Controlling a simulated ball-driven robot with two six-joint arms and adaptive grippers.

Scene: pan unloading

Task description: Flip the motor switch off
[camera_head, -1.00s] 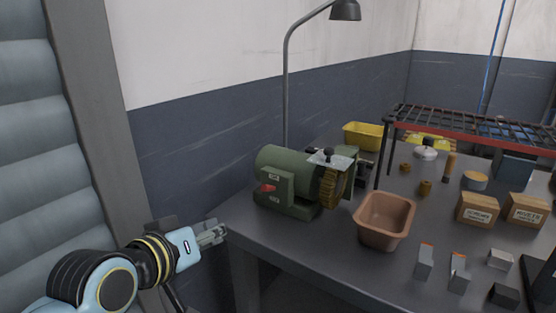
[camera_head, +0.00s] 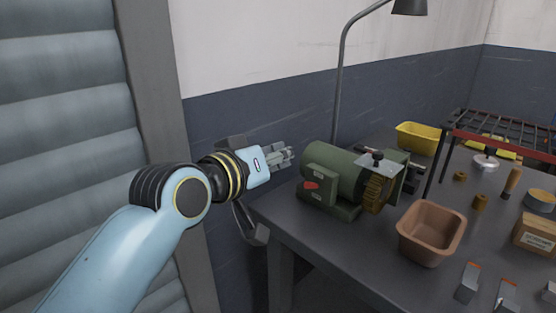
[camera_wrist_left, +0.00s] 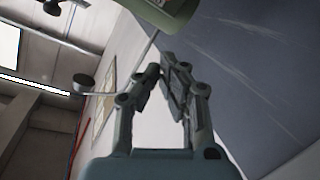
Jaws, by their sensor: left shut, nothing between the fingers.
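A green motor (camera_head: 338,178) stands on the near left corner of the grey workbench. A red switch (camera_head: 311,186) sits on the side of its base that faces me. My left gripper (camera_head: 287,157) is shut and empty, just left of the motor and at about the height of its body in the picture, apart from the switch. In the left wrist view the gripper's fingertips (camera_wrist_left: 165,72) are close together, and part of the green motor (camera_wrist_left: 165,10) shows at the top edge. The switch is not clear there. My right gripper is not in view.
A brown pan (camera_head: 430,232) stands right of the motor on the workbench (camera_head: 350,250). A yellow bin (camera_head: 418,138) and a dark rack (camera_head: 505,140) stand farther back. A lamp pole (camera_head: 341,85) rises behind the motor.

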